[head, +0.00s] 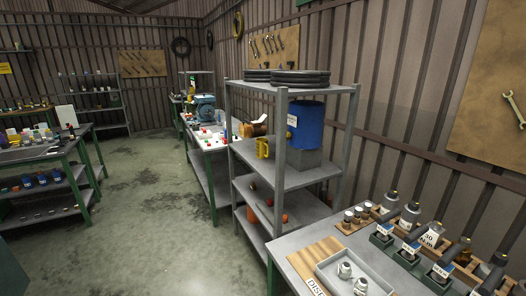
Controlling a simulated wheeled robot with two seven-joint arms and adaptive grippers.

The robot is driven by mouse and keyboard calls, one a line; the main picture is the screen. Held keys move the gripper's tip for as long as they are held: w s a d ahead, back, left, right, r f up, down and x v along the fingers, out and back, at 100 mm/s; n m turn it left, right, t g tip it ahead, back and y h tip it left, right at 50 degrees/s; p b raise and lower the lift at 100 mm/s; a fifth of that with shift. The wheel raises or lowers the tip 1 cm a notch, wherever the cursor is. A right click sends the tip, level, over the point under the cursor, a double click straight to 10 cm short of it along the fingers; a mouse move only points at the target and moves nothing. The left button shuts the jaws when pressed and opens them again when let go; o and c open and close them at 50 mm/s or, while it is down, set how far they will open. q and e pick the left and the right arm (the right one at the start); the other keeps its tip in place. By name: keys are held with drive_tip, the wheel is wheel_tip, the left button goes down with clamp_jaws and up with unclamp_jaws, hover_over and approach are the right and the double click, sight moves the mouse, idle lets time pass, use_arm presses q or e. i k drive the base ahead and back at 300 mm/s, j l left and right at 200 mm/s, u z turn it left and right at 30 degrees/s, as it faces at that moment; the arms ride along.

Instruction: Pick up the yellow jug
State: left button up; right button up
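A small yellow object (263,148), which looks like the yellow jug, stands on the upper inner shelf of the grey metal rack (293,180), near its left edge. It is small in the picture and its handle is hard to make out. Neither of my grippers is in view.
A workbench (312,244) with a grey tray (352,270) and several labelled bottles (411,214) fills the lower right. Black rings (300,77) lie on the rack top. Another bench (213,143) stands behind the rack. The floor (150,200) left of it is clear.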

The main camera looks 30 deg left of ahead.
sight(262, 146)
drive_tip(key=i+j, duration=0.15)
drive_tip(key=j, duration=0.2)
drive_tip(key=i+j+z, duration=0.1)
drive_tip(key=j, duration=0.3)
drive_tip(key=i+j+z, duration=0.1)
drive_tip(key=j, duration=0.25)
drive_tip(key=i+j, duration=0.25)
drive_tip(key=j, duration=0.15)
drive_tip(key=i+j+z, duration=0.1)
drive_tip(key=j, duration=0.25)
drive_tip(key=i+j, duration=0.15)
drive_tip(key=j, duration=0.25)
drive_tip(key=i+j+z, duration=0.15)
drive_tip(key=j, duration=0.25)
drive_tip(key=i+j, duration=0.1)
drive_tip(key=j, duration=0.3)
